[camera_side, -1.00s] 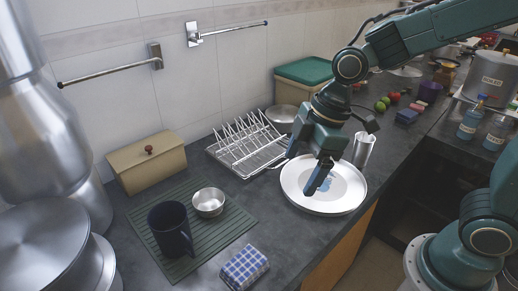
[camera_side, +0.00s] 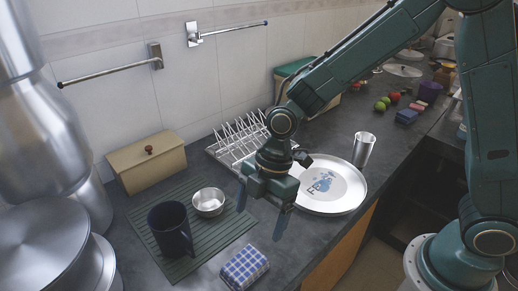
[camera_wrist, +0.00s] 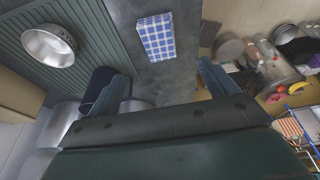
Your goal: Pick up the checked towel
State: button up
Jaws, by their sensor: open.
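The blue-and-white checked towel (camera_side: 244,267) lies folded on the dark counter near its front edge, to the right of the green ribbed mat. In the wrist view the towel (camera_wrist: 156,37) is at the top middle, beyond the fingertips. My gripper (camera_side: 261,213) is open and empty, pointing down above the counter. It is up and to the right of the towel in the side view, apart from it. In the wrist view the two fingers (camera_wrist: 163,80) are spread wide, with bare counter between them.
A dark blue mug (camera_side: 171,229) and a steel bowl (camera_side: 208,202) stand on the green mat (camera_side: 222,236), left of the towel. A white plate (camera_side: 346,203), a wire rack (camera_side: 240,143) and a steel cup (camera_side: 363,149) are nearby. Large steel canisters (camera_side: 40,235) stand at the left.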

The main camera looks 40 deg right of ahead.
send_over(245, 265)
jog(key=d, duration=0.3)
jog(key=x, duration=0.2)
jog(key=d+x, duration=0.1)
jog(key=x, duration=0.3)
jog(key=shift+d+f, duration=0.2)
jog(key=shift+f, duration=0.4)
jog(key=shift+a+f, duration=0.2)
jog(key=shift+f, duration=0.35)
jog(key=shift+f, duration=0.1)
jog(key=shift+a+x, duration=0.1)
jog(key=shift+x, duration=1.15)
jog(key=shift+a+x, duration=0.15)
jog(key=shift+x, duration=1.1)
jog(key=shift+w, duration=0.15)
jog(key=c, duration=1.1)
